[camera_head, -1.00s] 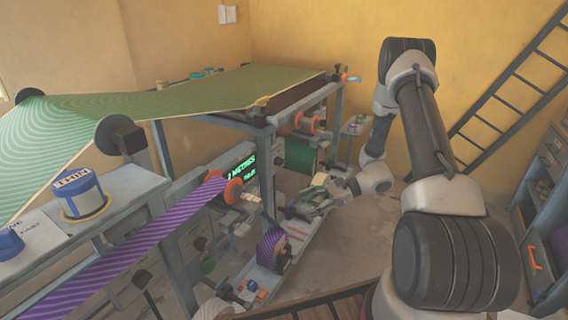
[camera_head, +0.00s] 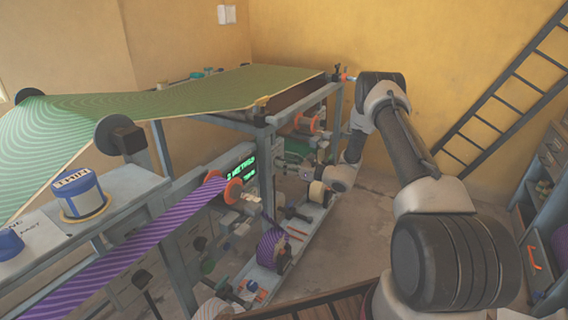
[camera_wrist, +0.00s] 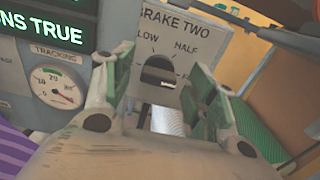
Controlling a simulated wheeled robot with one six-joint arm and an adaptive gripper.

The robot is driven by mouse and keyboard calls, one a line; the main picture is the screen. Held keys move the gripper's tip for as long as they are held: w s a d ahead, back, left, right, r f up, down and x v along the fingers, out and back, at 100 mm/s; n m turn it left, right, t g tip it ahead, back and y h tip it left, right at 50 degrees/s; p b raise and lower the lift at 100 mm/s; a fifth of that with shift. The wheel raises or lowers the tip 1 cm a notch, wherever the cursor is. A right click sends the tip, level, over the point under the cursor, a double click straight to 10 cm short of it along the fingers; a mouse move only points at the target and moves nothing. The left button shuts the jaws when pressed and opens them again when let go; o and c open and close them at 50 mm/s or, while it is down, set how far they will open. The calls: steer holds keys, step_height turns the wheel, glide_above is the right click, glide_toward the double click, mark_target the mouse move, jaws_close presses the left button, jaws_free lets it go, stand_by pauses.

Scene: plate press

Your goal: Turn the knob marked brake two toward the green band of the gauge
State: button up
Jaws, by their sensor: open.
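In the wrist view a pale plate (camera_wrist: 205,25) reads BRAKE TWO, with LOW and HALF around a dark knob (camera_wrist: 159,74). My gripper (camera_wrist: 158,68) is open, with one green-padded finger on each side of the knob. The fingers look apart from it; I cannot tell how far they reach along it. In the head view my gripper (camera_head: 308,172) is at the machine's far end, and the knob cannot be made out.
A lit green text display (camera_head: 240,168) is on the machine, with purple striped web (camera_head: 130,255) running beside it. A green-topped frame (camera_head: 190,98) stands above. A purple roll (camera_head: 271,248) sits low in front. Open floor (camera_head: 365,240) is right of the machine.

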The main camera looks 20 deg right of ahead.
steer(key=shift+w+a, duration=0.25)
steer(key=c, duration=1)
steer(key=shift+n, duration=0.4)
steer(key=n, duration=2.2)
steer(key=shift+s+a+f+n, duration=0.15)
steer(key=shift+s+f+n, duration=0.05)
steer(key=shift+f+n, duration=0.2)
